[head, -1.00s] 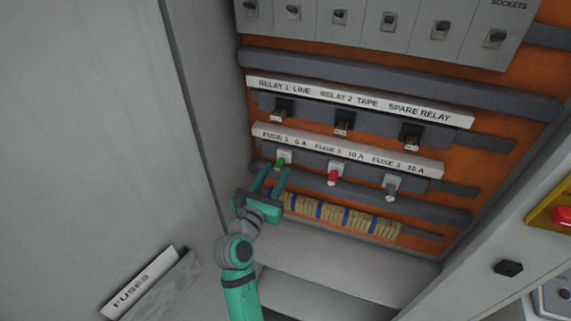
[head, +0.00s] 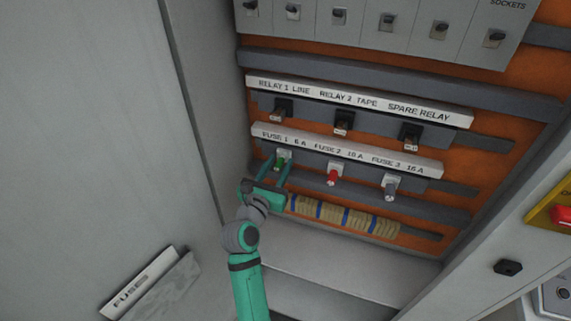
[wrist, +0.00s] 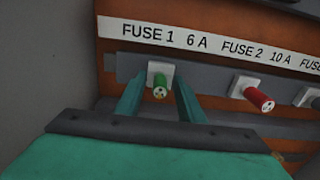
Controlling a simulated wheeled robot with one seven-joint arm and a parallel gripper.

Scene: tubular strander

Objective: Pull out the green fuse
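The green fuse (head: 280,162) sits in its pale holder (wrist: 161,70) under the label FUSE 1 6 A. In the wrist view the green fuse (wrist: 160,86) points out toward the camera, between my two fingers. My gripper (head: 275,168) is open, with one finger on each side of the green fuse. In the wrist view my gripper (wrist: 158,92) shows a gap between each finger and the fuse. How deep the fingertips reach along the fuse is hard to tell.
The red fuse (head: 333,175) and the grey fuse (head: 390,187) stick out to the right. The label strip (head: 345,150) runs just above, with relays (head: 343,124) higher up. A cable bundle (head: 343,213) lies below. The cabinet side wall (head: 205,100) is close on the left.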

